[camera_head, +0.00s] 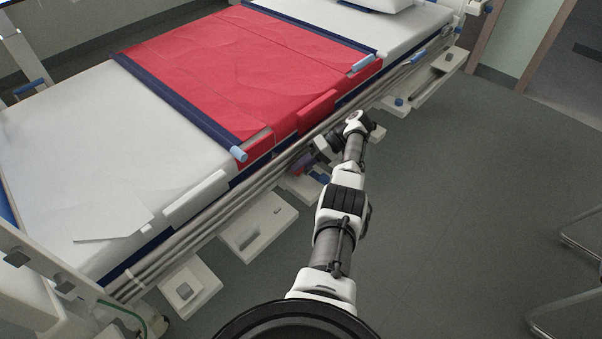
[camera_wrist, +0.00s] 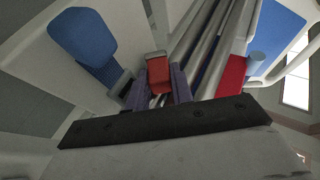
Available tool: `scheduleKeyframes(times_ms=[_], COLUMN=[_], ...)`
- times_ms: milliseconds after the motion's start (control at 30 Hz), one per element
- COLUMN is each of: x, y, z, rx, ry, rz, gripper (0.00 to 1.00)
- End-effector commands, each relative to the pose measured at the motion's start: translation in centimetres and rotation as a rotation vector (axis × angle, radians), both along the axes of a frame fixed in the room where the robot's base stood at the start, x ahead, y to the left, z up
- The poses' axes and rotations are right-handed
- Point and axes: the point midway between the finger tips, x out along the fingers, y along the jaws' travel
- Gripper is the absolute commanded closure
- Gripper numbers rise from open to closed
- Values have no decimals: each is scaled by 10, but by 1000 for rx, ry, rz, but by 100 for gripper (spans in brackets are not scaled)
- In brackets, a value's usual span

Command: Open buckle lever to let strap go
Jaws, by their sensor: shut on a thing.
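In the wrist view, a red buckle lever (camera_wrist: 159,72) with a pale end stands between the purple fingers of my gripper (camera_wrist: 157,92). The gripper is shut on it. A blue webbed strap (camera_wrist: 100,68) with a broad blue end piece (camera_wrist: 82,36) lies just left of the fingers. A dark fitting sits at the strap's lower end, beside the left finger. Whether the strap is held in the buckle cannot be told. In the head view, my gripper (camera_head: 304,163) is low at the bed's near side, below the rails, and the lever is not clear there.
The bed (camera_head: 60,140) carries a red cover (camera_head: 240,60) with dark blue edges. Grey side rails (camera_head: 210,208) run along its near side, close to my gripper. White bed fittings (camera_head: 254,228) jut out below. The floor (camera_head: 470,200) at right is mostly clear.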

Motion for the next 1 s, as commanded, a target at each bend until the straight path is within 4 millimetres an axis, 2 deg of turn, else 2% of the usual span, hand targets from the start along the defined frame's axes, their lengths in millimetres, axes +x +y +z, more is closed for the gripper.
scheduleKeyframes(times_ms=[33, 867, 900, 1000], x=[1, 1, 1, 1], y=[-1, -2, -2, -2], z=[-6, -2, -2, -2], rx=[7, 63, 63, 63], ry=[11, 65, 65, 65], rz=[0, -2, -2, -2], gripper=[100, 100, 75, 62])
